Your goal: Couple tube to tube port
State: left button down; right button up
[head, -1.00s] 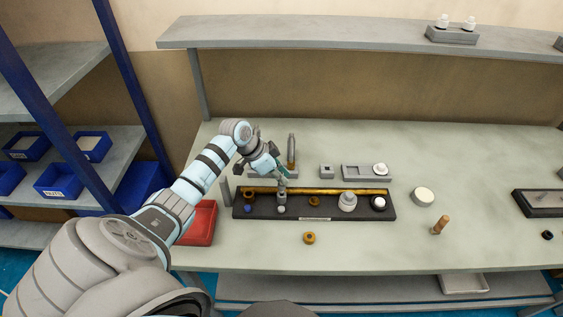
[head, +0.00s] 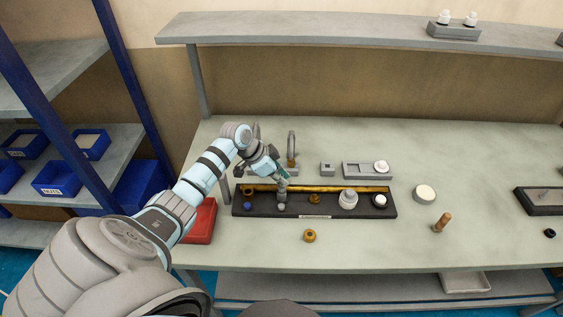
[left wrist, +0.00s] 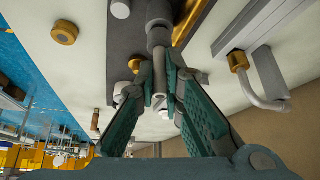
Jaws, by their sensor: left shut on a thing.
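My left gripper (head: 283,178) is over the left part of a dark tray (head: 330,209). In the left wrist view its green fingers (left wrist: 160,88) are shut on a slim grey tube (left wrist: 159,102), whose round open end faces the camera. The tube's other end runs toward a darker grey cylindrical fitting (left wrist: 158,38) on the tray, which may be the tube port. In the head view the held tube (head: 282,188) stands roughly upright just above or at the tray. I cannot tell whether tube and fitting are joined. My right gripper is not in view.
A gold bar (head: 330,189) lies along the tray's back. A hooked grey pipe with a brown base (head: 292,150) stands behind. A white-grey stepped part (head: 348,199) sits on the tray. A yellow ring (head: 310,236) lies in front; a red bin (head: 202,222) is left.

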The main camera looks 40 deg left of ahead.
pick_arm(q)
jog(key=shift+f, duration=0.3)
jog(key=c, duration=1.6)
grip_release()
jog(key=shift+r, duration=0.1)
jog(key=shift+c, duration=0.2)
jog(key=v, duration=1.2)
jog(key=shift+w, duration=0.1)
